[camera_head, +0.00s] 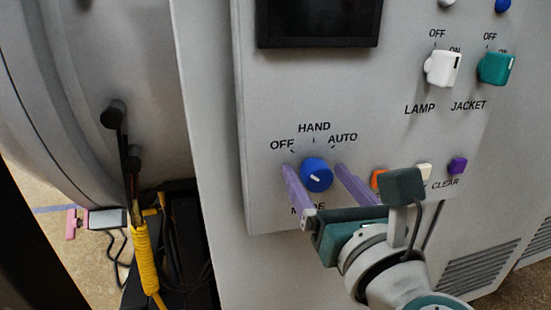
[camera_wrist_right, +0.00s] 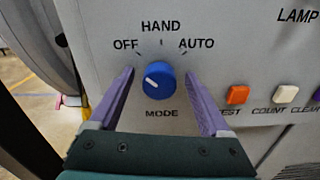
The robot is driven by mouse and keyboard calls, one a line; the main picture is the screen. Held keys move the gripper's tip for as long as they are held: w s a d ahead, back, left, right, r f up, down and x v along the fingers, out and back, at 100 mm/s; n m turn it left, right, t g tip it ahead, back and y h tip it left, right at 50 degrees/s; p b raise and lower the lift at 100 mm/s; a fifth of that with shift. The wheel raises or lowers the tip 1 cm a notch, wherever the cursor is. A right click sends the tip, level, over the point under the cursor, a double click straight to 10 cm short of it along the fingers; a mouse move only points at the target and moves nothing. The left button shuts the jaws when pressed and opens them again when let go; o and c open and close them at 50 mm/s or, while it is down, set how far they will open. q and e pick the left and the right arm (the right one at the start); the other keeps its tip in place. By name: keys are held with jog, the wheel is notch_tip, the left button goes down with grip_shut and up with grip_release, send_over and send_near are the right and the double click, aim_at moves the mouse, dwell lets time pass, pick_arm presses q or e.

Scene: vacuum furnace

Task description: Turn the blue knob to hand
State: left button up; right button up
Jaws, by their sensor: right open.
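The blue knob (camera_head: 317,175) is on the grey panel above the word MODE, with OFF, HAND and AUTO marked around its top. In the right wrist view the blue knob (camera_wrist_right: 159,80) has a white pointer mark slanting to the upper left, toward OFF. My right gripper (camera_head: 326,182) is open, with one purple finger on each side of the knob. In the right wrist view there are gaps between the knob and both fingers of the gripper (camera_wrist_right: 166,90). My left gripper is not in view.
An orange button (camera_head: 378,179), a white button (camera_head: 424,172) and a purple button (camera_head: 457,165) sit right of the knob. The white LAMP switch (camera_head: 443,68) and teal JACKET switch (camera_head: 495,68) are higher up. A dark screen (camera_head: 319,20) is above. A yellow-wrapped cable (camera_head: 143,255) hangs left.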

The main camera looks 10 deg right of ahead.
jog(key=shift+w, duration=0.1)
grip_shut()
dwell(0.7)
